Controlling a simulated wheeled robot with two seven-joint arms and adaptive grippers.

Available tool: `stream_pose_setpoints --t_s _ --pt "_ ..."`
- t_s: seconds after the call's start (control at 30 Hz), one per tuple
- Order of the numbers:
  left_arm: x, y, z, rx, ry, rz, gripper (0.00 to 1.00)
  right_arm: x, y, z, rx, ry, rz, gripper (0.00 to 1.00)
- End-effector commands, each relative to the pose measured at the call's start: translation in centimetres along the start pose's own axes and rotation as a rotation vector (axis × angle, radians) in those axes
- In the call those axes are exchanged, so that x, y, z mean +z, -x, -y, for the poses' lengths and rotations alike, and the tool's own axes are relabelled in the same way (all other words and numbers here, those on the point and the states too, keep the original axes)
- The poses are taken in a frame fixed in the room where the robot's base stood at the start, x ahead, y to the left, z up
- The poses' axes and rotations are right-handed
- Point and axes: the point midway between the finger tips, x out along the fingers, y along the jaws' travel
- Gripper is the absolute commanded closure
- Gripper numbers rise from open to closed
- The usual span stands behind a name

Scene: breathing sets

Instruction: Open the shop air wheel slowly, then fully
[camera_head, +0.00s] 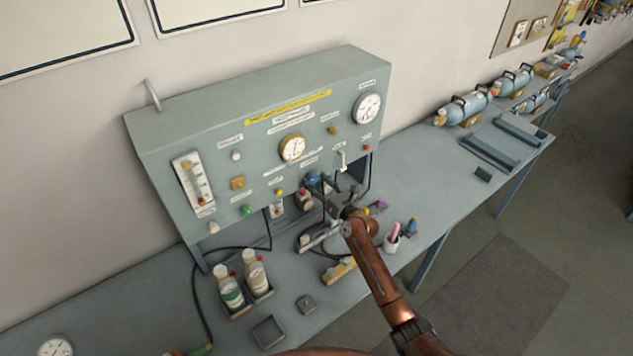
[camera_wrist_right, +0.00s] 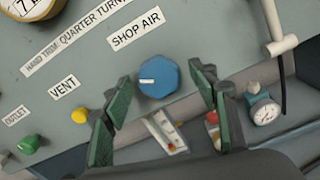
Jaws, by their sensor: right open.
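The shop air wheel is a blue round knob (camera_wrist_right: 157,77) with a white mark, on the grey panel just below the "SHOP AIR" label (camera_wrist_right: 136,29) in the right wrist view. In the head view the blue wheel (camera_head: 312,178) shows at the panel's lower edge, just beyond my gripper. My right gripper (camera_wrist_right: 160,95) is open, with one green-padded finger on each side of the wheel. I see a gap between each finger and the wheel; contact does not show. My right gripper (camera_head: 330,196) also shows in the head view. My left gripper is not in view.
The panel (camera_head: 225,145) carries gauges, a yellow knob (camera_wrist_right: 79,116) and a green knob (camera_wrist_right: 30,144) left of the wheel, and a white lever (camera_head: 342,160) to its right. Bottles (camera_head: 257,272) and a pen cup (camera_head: 392,240) stand on the bench. Blue cylinders (camera_head: 466,108) lie farther right.

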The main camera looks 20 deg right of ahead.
Motion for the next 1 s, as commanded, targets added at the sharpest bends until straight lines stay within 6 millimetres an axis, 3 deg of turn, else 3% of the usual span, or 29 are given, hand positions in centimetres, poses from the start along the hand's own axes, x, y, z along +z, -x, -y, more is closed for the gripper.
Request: stream_pose_setpoints --t_s 0.2,0.8,1.0 --pt "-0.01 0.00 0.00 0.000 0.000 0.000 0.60 -0.02 -0.03 -0.01 0.000 0.000 0.000 0.46" --pt "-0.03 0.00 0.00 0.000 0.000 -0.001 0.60 -0.02 -0.01 0.00 0.000 0.001 -0.001 0.88" --pt "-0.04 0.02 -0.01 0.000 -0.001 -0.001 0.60 -0.02 0.00 0.00 0.000 0.012 -0.001 0.88"
